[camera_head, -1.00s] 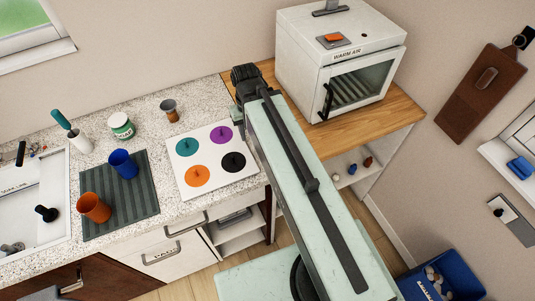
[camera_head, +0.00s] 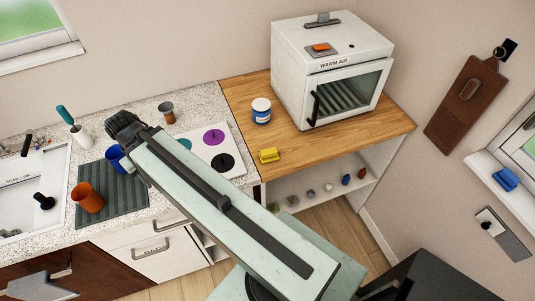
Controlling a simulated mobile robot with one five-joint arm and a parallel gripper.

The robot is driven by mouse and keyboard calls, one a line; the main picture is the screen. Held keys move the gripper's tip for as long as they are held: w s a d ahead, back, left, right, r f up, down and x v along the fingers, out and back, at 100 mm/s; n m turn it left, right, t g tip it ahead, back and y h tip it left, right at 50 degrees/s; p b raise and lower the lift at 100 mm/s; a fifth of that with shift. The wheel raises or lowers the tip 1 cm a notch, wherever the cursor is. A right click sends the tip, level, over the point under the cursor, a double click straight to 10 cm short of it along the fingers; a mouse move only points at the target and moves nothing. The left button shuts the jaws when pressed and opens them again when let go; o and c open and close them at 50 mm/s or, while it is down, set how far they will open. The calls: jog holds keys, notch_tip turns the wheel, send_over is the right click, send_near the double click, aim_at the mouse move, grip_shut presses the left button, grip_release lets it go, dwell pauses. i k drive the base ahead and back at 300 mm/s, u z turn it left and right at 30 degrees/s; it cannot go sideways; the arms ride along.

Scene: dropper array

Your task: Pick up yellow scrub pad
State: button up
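The yellow scrub pad (camera_head: 269,155) lies on the wooden counter (camera_head: 300,149), near its front left edge and beside the white board with coloured discs. Nothing covers it. My arm reaches from the bottom of the view toward the upper left. Its dark end with my gripper (camera_head: 124,126) is over the speckled counter near the blue cup, well left of the pad. The fingertips are not clear, so I cannot tell if they are open or shut.
A blue jar with a white lid (camera_head: 261,111) stands behind the pad. The warm-air oven (camera_head: 331,67) stands to its right. Left are the blue cup (camera_head: 115,157), an orange cup (camera_head: 88,198) on a striped mat, and a sink. Wood in front of the oven is clear.

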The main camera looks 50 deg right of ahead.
aim_at(266, 155)
jog(key=k, duration=1.1)
jog(key=u, duration=0.7)
jog(key=i, duration=1)
